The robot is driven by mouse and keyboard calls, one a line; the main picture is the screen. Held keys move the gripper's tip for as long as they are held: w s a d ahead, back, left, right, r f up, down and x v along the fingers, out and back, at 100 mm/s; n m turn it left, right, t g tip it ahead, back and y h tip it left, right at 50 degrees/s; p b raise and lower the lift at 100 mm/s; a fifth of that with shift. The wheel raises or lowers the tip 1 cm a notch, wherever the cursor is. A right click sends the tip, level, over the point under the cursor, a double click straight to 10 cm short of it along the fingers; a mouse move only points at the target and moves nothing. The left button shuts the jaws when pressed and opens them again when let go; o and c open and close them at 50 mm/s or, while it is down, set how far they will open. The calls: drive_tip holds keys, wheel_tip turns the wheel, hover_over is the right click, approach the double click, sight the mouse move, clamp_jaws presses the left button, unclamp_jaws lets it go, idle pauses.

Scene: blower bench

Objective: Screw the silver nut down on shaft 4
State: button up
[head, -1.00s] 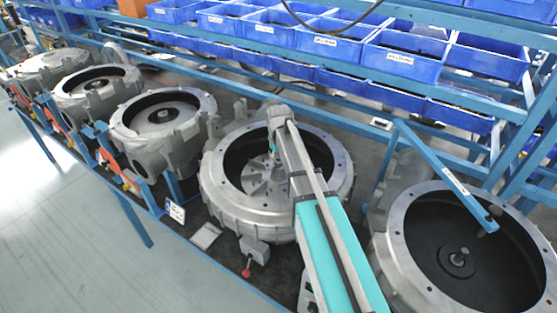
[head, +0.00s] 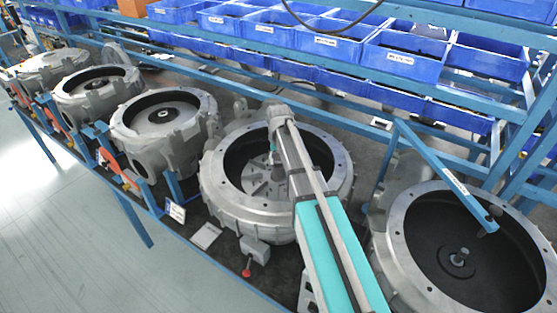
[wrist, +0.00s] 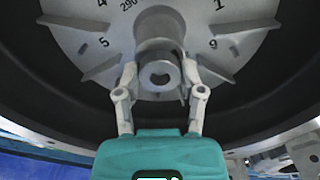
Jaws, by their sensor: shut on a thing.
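The silver nut (wrist: 160,76) is a small grey ring with a dark opening in the wrist view, at the hub of the finned impeller (wrist: 225,45). My gripper (wrist: 160,72) has one finger on each side of it and is shut on it. How far down shaft 4 the nut sits cannot be told; the shaft is mostly hidden behind the nut. In the head view my arm reaches over the housing (head: 216,190) with the pale impeller (head: 258,186) inside. There the nut and fingertips are too small or covered to make out.
A dark open housing (head: 393,255) with a bare central shaft (head: 461,255) stands at the right. More housings (head: 140,150) line the bench to the left. Blue bins (head: 325,45) and a blue rack rail (head: 440,175) stand behind. The housing's dark inner wall surrounds my gripper.

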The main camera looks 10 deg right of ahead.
drive_tip(key=m, duration=0.9)
drive_tip(key=shift+m, duration=0.4)
drive_tip(key=m, duration=0.5)
drive_tip(key=shift+m, duration=2.7)
drive_tip(key=shift+s, duration=0.1)
drive_tip(key=o, duration=0.9)
